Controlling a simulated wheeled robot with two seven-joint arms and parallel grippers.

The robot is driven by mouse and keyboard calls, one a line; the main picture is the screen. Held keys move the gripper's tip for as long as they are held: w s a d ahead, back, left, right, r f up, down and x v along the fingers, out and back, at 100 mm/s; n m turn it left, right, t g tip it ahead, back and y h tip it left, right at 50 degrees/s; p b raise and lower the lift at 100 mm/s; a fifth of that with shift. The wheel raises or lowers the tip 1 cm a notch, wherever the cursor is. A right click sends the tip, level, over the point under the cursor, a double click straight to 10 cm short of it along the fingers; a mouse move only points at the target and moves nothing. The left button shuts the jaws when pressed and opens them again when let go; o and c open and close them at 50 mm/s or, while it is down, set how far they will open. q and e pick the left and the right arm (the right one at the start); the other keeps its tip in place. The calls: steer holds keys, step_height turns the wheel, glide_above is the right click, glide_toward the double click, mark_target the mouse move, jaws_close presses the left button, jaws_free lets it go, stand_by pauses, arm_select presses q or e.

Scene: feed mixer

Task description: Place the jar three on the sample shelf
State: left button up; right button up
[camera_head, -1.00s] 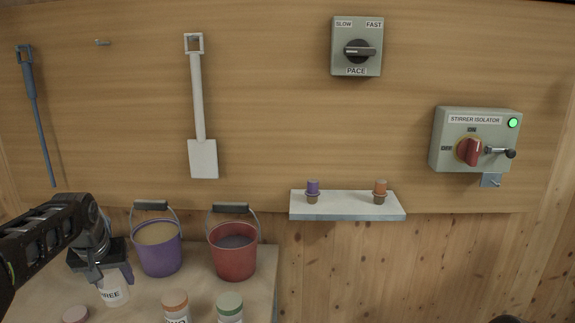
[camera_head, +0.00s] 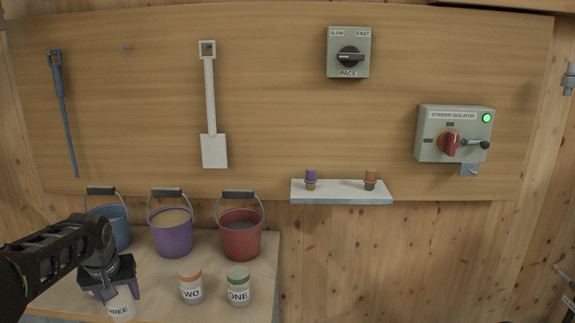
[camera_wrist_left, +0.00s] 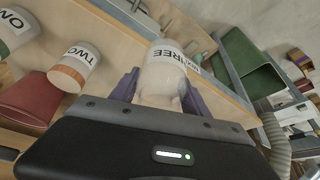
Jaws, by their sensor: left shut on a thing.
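Jar three (camera_head: 120,306) is a white jar with a THREE label. My left gripper (camera_head: 108,286) is shut on it, at the left front of the table in the head view. In the left wrist view, jar three (camera_wrist_left: 163,75) sits between the purple fingers (camera_wrist_left: 158,95); the gripper body hides its near end. I cannot tell its exact height over the table. A small white shelf (camera_head: 342,198) is on the wall, right of and above the table. It carries a purple-topped vial (camera_head: 311,178) and an orange-topped vial (camera_head: 370,178), with free space between them. My right gripper is not in view.
Jar two (camera_head: 190,287) and jar one (camera_head: 238,288) stand on the table (camera_head: 262,262), right of my left gripper. Blue (camera_head: 108,228), purple (camera_head: 171,235) and red (camera_head: 240,238) buckets stand behind. A pace switch (camera_head: 348,55) and stirrer isolator (camera_head: 453,135) are on the wall above the shelf.

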arm_select(q)
steer(key=s+d+f+m, duration=0.1)
steer(key=s+d+f, duration=0.1)
steer(key=d, duration=0.5)
steer(key=s+d+f+m+h, duration=0.1)
steer(key=d+f, duration=0.3)
steer(key=d, duration=0.4)
steer(key=s+d+f+m, duration=0.2)
steer(key=d+f, duration=0.2)
steer(key=d, duration=0.3)
steer(key=shift+s+d+m+h, duration=0.3)
steer(key=shift+s+m+h, duration=0.05)
steer(key=shift+m+h, duration=0.05)
